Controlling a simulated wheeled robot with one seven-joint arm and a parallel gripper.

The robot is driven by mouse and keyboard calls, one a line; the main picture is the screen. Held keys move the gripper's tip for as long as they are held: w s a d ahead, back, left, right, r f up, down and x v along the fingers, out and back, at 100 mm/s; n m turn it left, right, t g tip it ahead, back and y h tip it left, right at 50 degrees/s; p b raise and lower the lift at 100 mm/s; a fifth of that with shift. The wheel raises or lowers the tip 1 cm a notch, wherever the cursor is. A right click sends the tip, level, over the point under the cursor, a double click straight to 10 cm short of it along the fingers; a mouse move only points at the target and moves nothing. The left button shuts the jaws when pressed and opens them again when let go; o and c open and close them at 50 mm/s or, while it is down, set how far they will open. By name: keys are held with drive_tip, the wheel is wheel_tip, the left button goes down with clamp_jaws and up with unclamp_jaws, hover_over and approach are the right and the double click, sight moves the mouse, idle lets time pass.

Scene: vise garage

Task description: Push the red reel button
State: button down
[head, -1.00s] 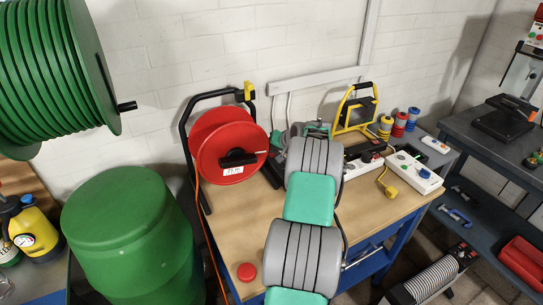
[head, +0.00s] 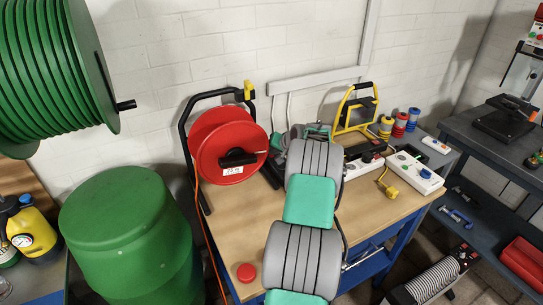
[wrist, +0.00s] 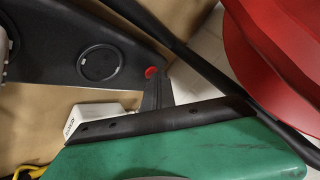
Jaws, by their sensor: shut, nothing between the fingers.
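The red cable reel (head: 228,150) stands at the back left of the bench in a black tube frame; its drum also fills the right side of the wrist view (wrist: 285,60). In the wrist view, a small round red button (wrist: 151,72) sits at the end of a black panel with a round cap. My gripper (wrist: 158,90) appears there as narrow dark fingers, shut and empty, very close to the button. I cannot tell whether they touch. In the head view, my arm hides most of the gripper and the button.
A loose red disc (head: 246,272) lies on the front of the wooden bench (head: 228,235). A yellow lamp stand (head: 356,108) and a white socket box (head: 414,174) stand to the right. A green barrel (head: 128,235) and a large green hose reel (head: 60,70) are at the left.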

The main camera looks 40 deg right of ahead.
sight(273, 157)
drive_tip(key=shift+r, duration=0.8)
wheel_tip(273, 157, up, 5)
drive_tip(key=p, duration=0.2)
drive_tip(key=shift+p, duration=0.3)
idle(0.6)
